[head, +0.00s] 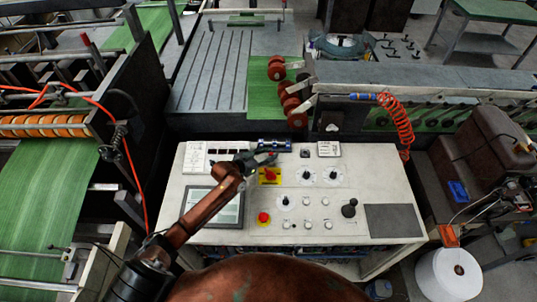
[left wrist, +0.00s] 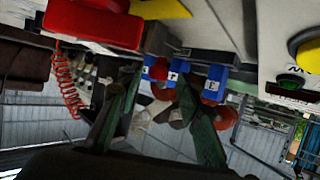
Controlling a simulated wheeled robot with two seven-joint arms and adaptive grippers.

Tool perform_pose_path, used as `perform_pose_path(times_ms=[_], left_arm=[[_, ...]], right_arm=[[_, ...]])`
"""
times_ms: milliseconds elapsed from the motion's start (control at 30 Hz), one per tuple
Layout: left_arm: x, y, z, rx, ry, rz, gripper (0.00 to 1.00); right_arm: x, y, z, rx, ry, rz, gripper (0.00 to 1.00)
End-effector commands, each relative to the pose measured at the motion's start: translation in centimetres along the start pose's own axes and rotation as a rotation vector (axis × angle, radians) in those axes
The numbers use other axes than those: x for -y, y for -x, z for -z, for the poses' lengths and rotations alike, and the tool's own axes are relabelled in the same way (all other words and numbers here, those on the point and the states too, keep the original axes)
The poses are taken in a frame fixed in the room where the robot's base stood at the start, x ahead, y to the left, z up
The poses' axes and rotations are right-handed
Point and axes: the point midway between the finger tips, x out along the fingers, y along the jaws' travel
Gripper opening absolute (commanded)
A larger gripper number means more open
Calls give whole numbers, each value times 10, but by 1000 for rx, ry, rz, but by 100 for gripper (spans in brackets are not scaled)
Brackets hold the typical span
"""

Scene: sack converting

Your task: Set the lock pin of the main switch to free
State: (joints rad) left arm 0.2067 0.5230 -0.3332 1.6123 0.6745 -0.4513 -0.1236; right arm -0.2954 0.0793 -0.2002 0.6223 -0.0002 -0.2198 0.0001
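The main switch is a red knob on a yellow plate (head: 269,177) near the middle of the sloping control panel (head: 345,165). In the left wrist view its red handle (left wrist: 95,22) and yellow plate (left wrist: 160,8) are close, at the top edge. Just behind the switch is a row of blue blocks (head: 275,143); some letters show on them in the left wrist view (left wrist: 216,78). I cannot make out the lock pin for certain. My left gripper (head: 268,158) is between the switch and the blocks, above the panel. Its fingers (left wrist: 156,82) are apart with nothing visibly held. My right gripper is not seen.
A red stop button (head: 263,218) on yellow, black selector knobs (head: 333,174), a joystick (head: 349,208) and a screen (head: 213,206) are on the panel. Red rollers (head: 291,103) stand behind it. A red coiled hose (head: 398,122) hangs at right.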

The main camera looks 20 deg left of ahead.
Motion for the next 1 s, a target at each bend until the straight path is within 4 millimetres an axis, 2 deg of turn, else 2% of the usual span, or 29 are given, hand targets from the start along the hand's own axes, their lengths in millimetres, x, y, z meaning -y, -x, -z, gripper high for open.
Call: perform_pose_path(times_ms=[133, 233, 700, 833, 1000], left_arm=[[-1, 1, 0, 0, 0, -1, 33], [0, 10, 0, 0, -1, 0, 33], [0, 99, -1, 1, -2, 0, 33], [0, 114, 0, 1, -1, 0, 33], [0, 120, 0, -1, 0, 0, 33]], right_arm=[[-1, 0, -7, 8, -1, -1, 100], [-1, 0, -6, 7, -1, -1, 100], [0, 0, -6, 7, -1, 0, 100], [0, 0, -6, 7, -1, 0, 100], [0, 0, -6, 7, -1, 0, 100]])
